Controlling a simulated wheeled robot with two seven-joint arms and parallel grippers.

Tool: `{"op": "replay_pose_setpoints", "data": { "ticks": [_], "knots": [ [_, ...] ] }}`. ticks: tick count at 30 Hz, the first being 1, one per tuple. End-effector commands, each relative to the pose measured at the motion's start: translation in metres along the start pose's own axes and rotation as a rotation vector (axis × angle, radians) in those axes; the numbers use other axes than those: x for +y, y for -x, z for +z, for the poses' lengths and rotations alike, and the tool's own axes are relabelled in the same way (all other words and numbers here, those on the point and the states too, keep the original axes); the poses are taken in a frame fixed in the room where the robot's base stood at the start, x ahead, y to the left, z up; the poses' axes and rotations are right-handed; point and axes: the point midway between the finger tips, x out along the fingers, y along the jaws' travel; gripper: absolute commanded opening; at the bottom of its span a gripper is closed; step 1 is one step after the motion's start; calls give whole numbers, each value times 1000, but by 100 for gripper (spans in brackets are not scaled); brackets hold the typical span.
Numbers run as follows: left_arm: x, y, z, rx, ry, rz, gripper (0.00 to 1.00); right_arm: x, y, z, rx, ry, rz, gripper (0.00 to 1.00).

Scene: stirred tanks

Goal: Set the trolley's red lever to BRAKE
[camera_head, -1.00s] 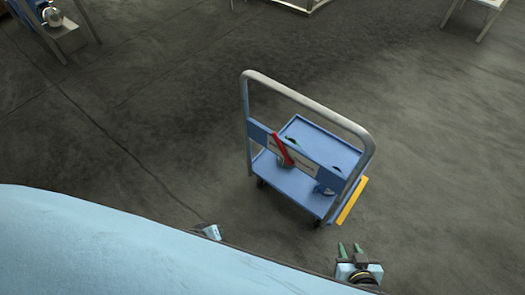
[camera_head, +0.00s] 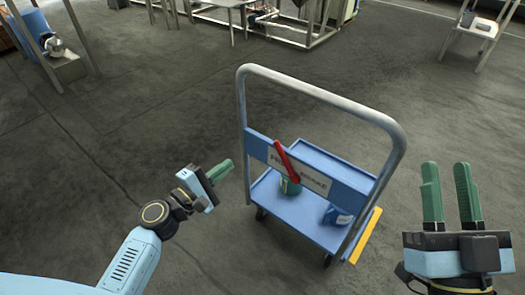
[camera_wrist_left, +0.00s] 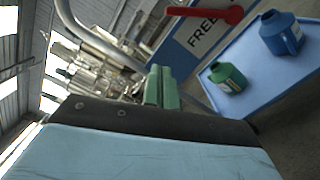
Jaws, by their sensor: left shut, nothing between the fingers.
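The blue trolley (camera_head: 265,193) with its grey push handle stands on the floor, right of centre in the head view. A blue panel (camera_head: 346,196) crosses the handle and bears a white label, partly reading FREE on the left and BRAKE on the right. The red lever (camera_head: 286,163) on it leans up and left, toward the FREE side; it also shows in the left wrist view (camera_wrist_left: 207,14). My left gripper (camera_head: 228,168) is shut and empty, left of the trolley handle and apart from it. My right gripper (camera_head: 447,190) is open and empty, right of the trolley.
A green container (camera_head: 290,187) and a blue container (camera_head: 336,216) stand on the trolley deck. A yellow strip (camera_head: 366,238) runs by its right edge. Metal frames (camera_head: 290,27) and a small table (camera_head: 478,32) stand at the back. The floor around the trolley is clear.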

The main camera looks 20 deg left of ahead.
Motion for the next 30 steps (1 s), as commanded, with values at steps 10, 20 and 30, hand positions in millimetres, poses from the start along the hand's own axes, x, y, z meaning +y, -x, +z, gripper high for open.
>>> {"op": "replay_pose_setpoints", "data": {
  "ticks": [10, 20, 30],
  "knots": [
    [0, -17, 0, -1, -2, 0, 0, 0, 0, 0, 8, 0, 0, 32],
    [-1, -85, -1, 0, -3, -1, 0, 0, 3, -4, 71, 1, -2, 32],
    [0, -108, 32, 1, -2, -4, 0, 1, -1, 7, -56, 2, 3, 32]
  ]
}}
